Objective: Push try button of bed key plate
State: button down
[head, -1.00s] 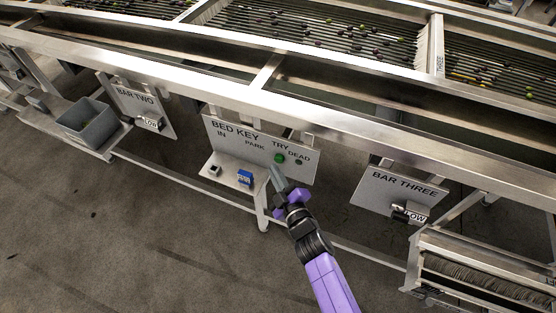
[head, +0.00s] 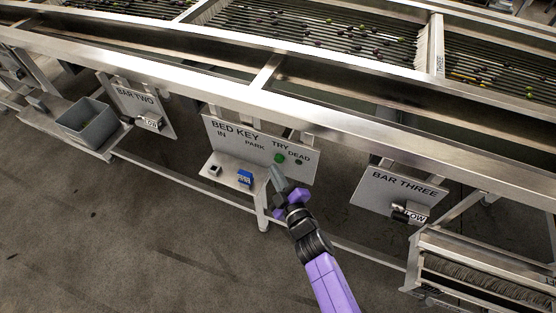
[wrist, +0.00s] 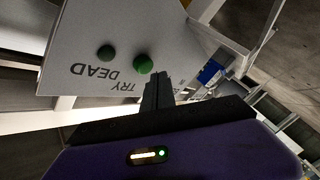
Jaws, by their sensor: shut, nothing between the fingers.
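The bed key plate (head: 222,142) is a grey panel with the words BED KEY, IN, PARK, TRY and DEAD. The green try button (head: 280,158) sits below TRY, with a dark button (head: 299,162) under DEAD to its right. My gripper (head: 274,171) is shut and empty, just below and in front of the green button; I see a gap in the wrist view. There the green button (wrist: 143,64) lies just beyond the fingertips (wrist: 157,76), slightly to their left, and the dark button (wrist: 105,53) is farther left.
A small ledge under the plate holds a blue block (head: 244,178) and a dark square socket (head: 214,170). The BAR TWO plate (head: 128,98) is at left with a grey bin (head: 88,128); the BAR THREE plate (head: 375,190) is at right. A metal rail (head: 330,125) runs above.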

jog(key=shift+w+d, duration=0.1)
jog(key=shift+w, duration=0.05)
jog(key=shift+w, duration=0.25)
jog(key=shift+w+d, duration=0.25)
jog(key=shift+w, duration=0.3)
dwell(0.8)
jog(key=shift+s, duration=0.15)
jog(key=shift+s+a, duration=0.3)
jog(key=shift+s, duration=0.5)
jog(key=s+b, duration=0.1)
jog(key=s+a+b, duration=0.1)
jog(key=s, duration=0.1)
jog(key=s+b, duration=0.1)
jog(key=shift+s+a+b, duration=0.35)
jog(key=shift+b, duration=0.05)
